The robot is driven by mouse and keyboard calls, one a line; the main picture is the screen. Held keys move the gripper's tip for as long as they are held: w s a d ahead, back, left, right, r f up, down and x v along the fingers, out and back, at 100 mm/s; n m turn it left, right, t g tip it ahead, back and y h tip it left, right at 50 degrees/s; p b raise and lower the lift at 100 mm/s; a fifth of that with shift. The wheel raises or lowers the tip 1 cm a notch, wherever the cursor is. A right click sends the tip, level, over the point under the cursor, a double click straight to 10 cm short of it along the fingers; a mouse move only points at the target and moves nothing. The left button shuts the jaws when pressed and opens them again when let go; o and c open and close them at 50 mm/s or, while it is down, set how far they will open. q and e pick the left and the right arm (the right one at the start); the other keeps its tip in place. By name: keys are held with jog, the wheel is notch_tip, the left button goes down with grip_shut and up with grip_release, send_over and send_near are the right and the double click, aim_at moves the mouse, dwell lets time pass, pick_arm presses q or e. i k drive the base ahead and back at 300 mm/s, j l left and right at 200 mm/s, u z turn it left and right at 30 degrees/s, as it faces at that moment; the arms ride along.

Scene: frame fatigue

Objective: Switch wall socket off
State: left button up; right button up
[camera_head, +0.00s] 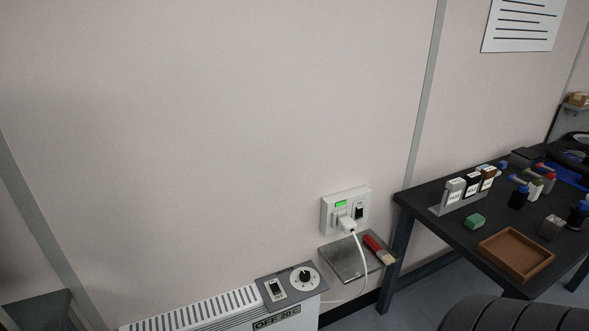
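The white wall socket (328,216) is mounted on the pale wall, right of the middle. A green indicator (341,204) shows on its upper left part. A small dark rocker switch (360,211) sits on its right part; its position is too small to tell. A white plug (347,224) is in the lower left part, and its white cable (362,262) hangs down toward the heater. Neither of my grippers is in view.
Below the socket is a small grey shelf (342,258) with a red-handled brush (374,244). A white heater (215,310) with a switch and dial stands lower left. A dark table (470,237) with a wooden tray (515,275) stands right. The wall left of the socket is bare.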

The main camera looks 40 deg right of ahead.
aim_at(359, 209)
jog(key=z, duration=1.55)
